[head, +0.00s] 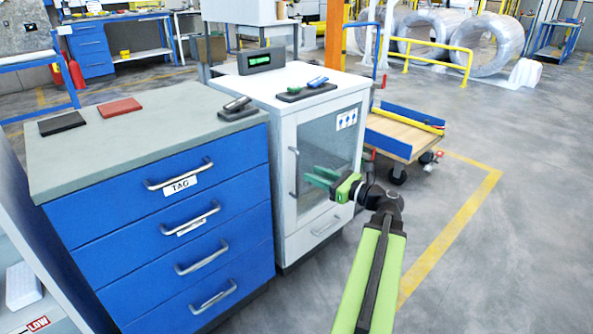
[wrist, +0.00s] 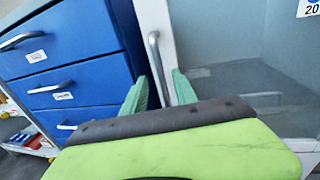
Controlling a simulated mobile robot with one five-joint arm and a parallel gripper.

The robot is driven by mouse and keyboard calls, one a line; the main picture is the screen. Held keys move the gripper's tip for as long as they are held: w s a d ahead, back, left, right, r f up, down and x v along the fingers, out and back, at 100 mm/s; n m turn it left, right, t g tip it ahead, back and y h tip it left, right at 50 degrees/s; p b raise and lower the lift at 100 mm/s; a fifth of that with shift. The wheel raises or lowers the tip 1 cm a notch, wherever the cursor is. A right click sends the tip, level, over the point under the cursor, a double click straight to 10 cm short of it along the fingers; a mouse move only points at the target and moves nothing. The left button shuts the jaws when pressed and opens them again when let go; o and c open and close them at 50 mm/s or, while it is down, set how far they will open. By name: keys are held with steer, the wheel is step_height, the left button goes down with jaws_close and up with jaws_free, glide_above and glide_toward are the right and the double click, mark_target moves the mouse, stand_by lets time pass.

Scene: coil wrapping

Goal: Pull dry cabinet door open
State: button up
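The dry cabinet (head: 262,88) is a white unit with a glass door (head: 328,140) facing right and front; the door looks shut. Its vertical metal door handle (head: 295,165) runs along the door's left edge. It also shows in the wrist view (wrist: 158,62). My gripper (head: 308,177) is open, its two green fingers pointing at the handle from the right. In the wrist view, the handle lines up with the gap between the fingertips (wrist: 160,88). I see no finger closed on it, and I cannot tell how deep it sits between them.
A blue drawer cabinet (head: 178,224) with bar handles stands directly left of the dry cabinet. A low wheeled cart (head: 390,142) stands behind to the right. A white drawer (head: 325,226) lies below the glass door. The floor (head: 500,255) on the right is open.

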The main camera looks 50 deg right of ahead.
mark_target(298, 168)
steer(key=w, duration=0.4)
steer(key=w+a, duration=0.1)
steer(key=w, duration=0.2)
jaws_close()
stand_by(1.1)
